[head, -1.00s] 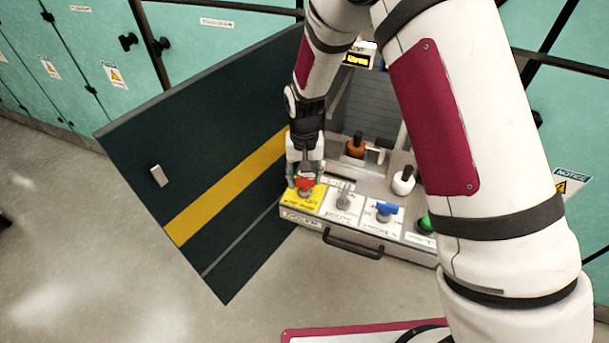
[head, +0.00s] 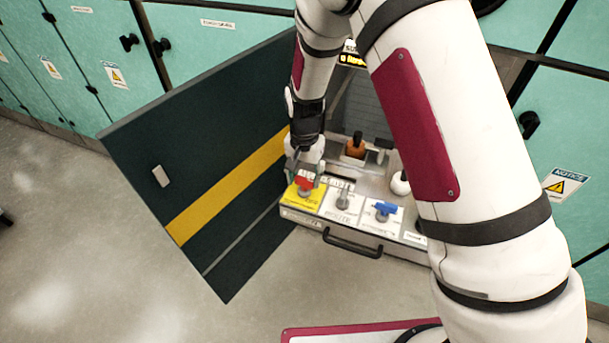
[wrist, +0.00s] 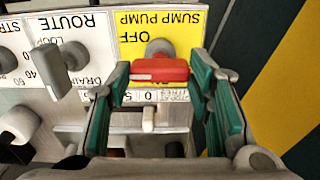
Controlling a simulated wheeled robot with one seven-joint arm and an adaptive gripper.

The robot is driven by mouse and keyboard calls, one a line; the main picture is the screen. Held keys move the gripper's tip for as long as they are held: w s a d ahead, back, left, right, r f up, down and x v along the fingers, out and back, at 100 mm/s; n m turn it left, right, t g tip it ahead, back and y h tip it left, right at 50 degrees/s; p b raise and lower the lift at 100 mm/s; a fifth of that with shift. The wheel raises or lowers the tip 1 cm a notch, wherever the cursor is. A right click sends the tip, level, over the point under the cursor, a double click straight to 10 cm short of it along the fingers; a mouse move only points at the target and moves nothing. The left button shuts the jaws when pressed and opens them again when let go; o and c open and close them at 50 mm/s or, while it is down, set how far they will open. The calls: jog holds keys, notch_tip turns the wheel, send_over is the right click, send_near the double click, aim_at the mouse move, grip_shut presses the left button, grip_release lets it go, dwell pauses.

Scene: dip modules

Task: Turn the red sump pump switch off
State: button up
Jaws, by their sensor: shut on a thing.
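The red sump pump switch (head: 304,184) sits on a yellow label plate at the left end of the panel's front row. In the wrist view, the red handle (wrist: 160,70) lies crosswise in front of its grey round base, and the upside-down label reads "SUMP PUMP" and "OFF". My gripper (wrist: 161,68) has its green-padded fingers on either side of the handle and is shut on it. In the head view, my gripper (head: 306,174) reaches down onto the switch from behind and partly covers it.
The dark open cabinet door (head: 205,170) with a yellow stripe stands close left of my gripper. A black handle (head: 352,243) is on the panel's front.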

jog(key=o, duration=1.1)
jog(key=shift+o, duration=0.2)
jog(key=shift+r, duration=0.1)
notch_tip(320, 180, up, 12)
notch_tip(320, 180, up, 12)
jog(key=n+t+p, duration=0.1)
send_over(305, 179)
jog(key=s+d, duration=0.5)
jog(key=s+d+r+n+t+p, duration=0.1)
jog(key=s+d+r, duration=0.3)
jog(key=s, duration=0.4)
jog(key=s+d+r+n+t+p, duration=0.1)
jog(key=s+d+r, duration=0.2)
jog(key=s, duration=0.6)
jog(key=s+d+r+n+t+p, duration=0.1)
jog(key=s+d+r+n+p, duration=0.1)
jog(key=s+d+r, duration=0.2)
jog(key=s+r, duration=0.2)
jog(key=s, duration=0.2)
jog(key=shift+s+d+r, duration=0.15)
jog(key=shift+s+d, duration=0.15)
jog(key=shift+d, duration=0.05)
